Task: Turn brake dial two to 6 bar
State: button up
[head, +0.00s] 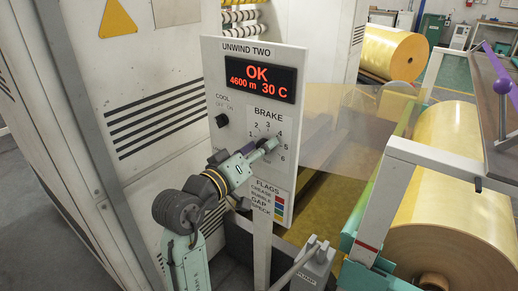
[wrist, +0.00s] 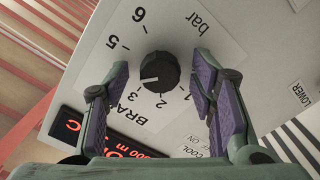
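The brake dial (wrist: 160,66) is a round black knob on the grey unwind two panel (head: 213,80). In the wrist view a white mark on its rim points left and slightly down, roughly toward 3 to 4; the exact value is hard to tell. The 6 shows at the upper left and one finger hides part of the scale. My gripper (wrist: 161,72) is open, its purple-padded fingers on either side of the dial with gaps to it. In the head view my gripper (head: 269,147) is at the brake scale and mostly hides the dial.
The screen (head: 262,78) above reads OK, 4600 m, 30 C. A black cool knob (head: 221,120) is on the panel's left. The flags label (head: 268,199) is below the scale. A yellow roll (head: 455,190) and translucent web (head: 350,125) lie to the right.

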jog(key=c, duration=1.1)
jog(key=shift+f+m+b, duration=0.1)
jog(key=shift+m+b, duration=0.3)
jog(key=shift+b, duration=0.05)
jog(key=shift+m+b, duration=6.25)
jog(key=shift+m, duration=1.25)
jog(key=o, duration=1.1)
